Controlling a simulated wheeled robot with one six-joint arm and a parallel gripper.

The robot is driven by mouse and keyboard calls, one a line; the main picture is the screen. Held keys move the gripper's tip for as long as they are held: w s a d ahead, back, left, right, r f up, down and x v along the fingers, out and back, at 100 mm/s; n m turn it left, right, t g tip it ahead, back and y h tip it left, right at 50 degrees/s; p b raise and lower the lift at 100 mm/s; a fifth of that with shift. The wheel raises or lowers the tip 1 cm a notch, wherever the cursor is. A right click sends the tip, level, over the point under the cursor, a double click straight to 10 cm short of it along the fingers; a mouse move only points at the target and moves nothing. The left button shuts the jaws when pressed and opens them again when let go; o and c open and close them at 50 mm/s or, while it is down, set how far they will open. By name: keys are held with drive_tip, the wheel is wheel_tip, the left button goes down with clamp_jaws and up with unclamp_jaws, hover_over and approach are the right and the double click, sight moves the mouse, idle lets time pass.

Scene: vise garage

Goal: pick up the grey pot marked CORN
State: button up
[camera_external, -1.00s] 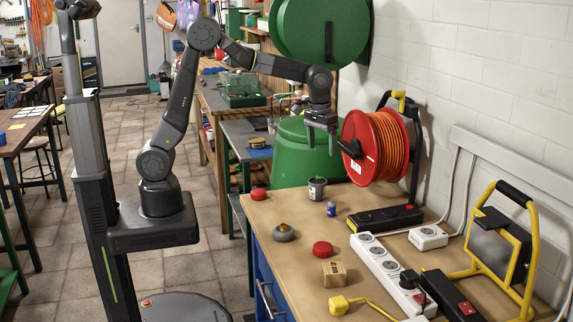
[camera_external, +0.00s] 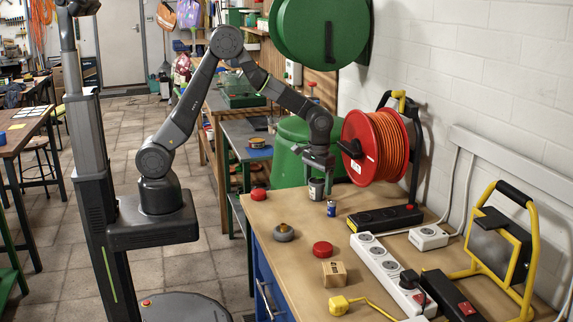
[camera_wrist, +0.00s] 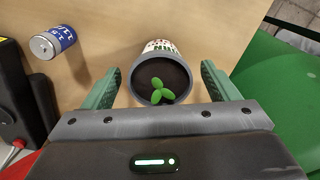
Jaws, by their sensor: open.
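The grey pot (camera_wrist: 160,55) stands upright on the workbench, with dark soil and a small green seedling (camera_wrist: 160,91) in it. Dark lettering shows on its pale side, too foreshortened to read. In the external view the pot (camera_external: 316,190) is near the bench's far end, below my gripper (camera_external: 318,166). In the wrist view the two green fingers of my gripper (camera_wrist: 160,88) are open, one on each side of the pot, with a gap at each side. I cannot tell how far down the fingers reach beside it.
A blue battery-like can (camera_external: 331,208) stands close to the pot's right. An orange cable reel (camera_external: 385,147) and a black power strip (camera_external: 385,218) are further right. A green bin (camera_external: 290,150) stands behind.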

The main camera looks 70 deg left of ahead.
drive_tip(key=shift+f, duration=0.9)
drive_tip(key=c, duration=1.1)
drive_tip(key=shift+r, duration=0.15)
